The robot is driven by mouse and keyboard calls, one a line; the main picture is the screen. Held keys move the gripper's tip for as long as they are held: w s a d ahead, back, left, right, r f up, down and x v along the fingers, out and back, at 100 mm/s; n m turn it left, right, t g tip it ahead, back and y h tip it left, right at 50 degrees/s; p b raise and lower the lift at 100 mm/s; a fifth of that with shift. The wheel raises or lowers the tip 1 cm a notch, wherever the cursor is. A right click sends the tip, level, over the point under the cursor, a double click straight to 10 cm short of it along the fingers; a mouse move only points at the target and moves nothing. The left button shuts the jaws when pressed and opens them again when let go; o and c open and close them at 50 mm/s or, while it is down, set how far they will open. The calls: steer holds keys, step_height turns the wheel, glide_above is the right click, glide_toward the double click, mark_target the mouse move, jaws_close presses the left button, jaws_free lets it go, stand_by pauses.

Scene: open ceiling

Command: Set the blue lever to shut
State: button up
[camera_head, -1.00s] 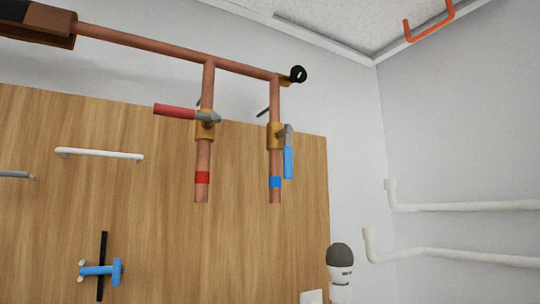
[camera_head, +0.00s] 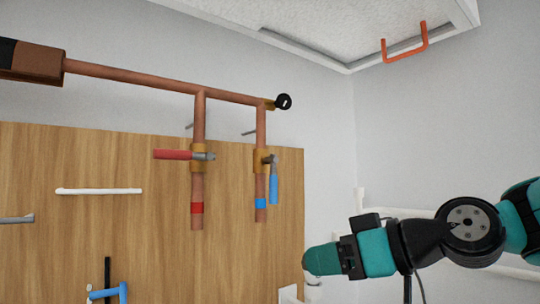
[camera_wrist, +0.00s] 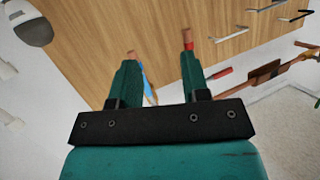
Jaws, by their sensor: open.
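The blue lever (camera_head: 273,189) hangs straight down beside the right vertical copper pipe (camera_head: 261,185), parallel to it. It joins the pipe at a brass valve (camera_head: 260,160); a blue band (camera_head: 261,203) marks this pipe below. My gripper (camera_head: 308,262) is below and to the right of the lever, apart from it in the head view, with its fingers overlapping edge-on. In the wrist view, my gripper (camera_wrist: 159,62) has its two teal fingers apart. The blue lever (camera_wrist: 149,90) shows there just right of the left finger, which partly hides it and its pipe.
A red lever (camera_head: 173,155) sticks out left from the left pipe (camera_head: 198,184), crosswise to it. A wooden panel (camera_head: 90,160) with a white bar handle (camera_head: 99,191) stands behind. White pipes (camera_head: 425,213) run along the right wall, partly behind my arm. An orange handle (camera_head: 405,48) hangs above.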

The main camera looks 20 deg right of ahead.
mark_target(273, 186)
steer(key=d+r+t+p, duration=0.2)
steer(key=d+r+t, duration=0.25)
steer(key=r, duration=0.55)
steer(key=shift+h, duration=0.3)
steer(key=p+x, duration=0.1)
steer(key=x, duration=0.4)
steer(key=p+x, duration=0.1)
steer(key=x, duration=0.5)
steer(key=d+p+x, duration=0.1)
steer(key=x, duration=0.5)
steer(key=shift+w+a+f, duration=0.1)
steer(key=shift+w+f, duration=0.2)
steer(key=shift+w, duration=0.25)
jaws_close()
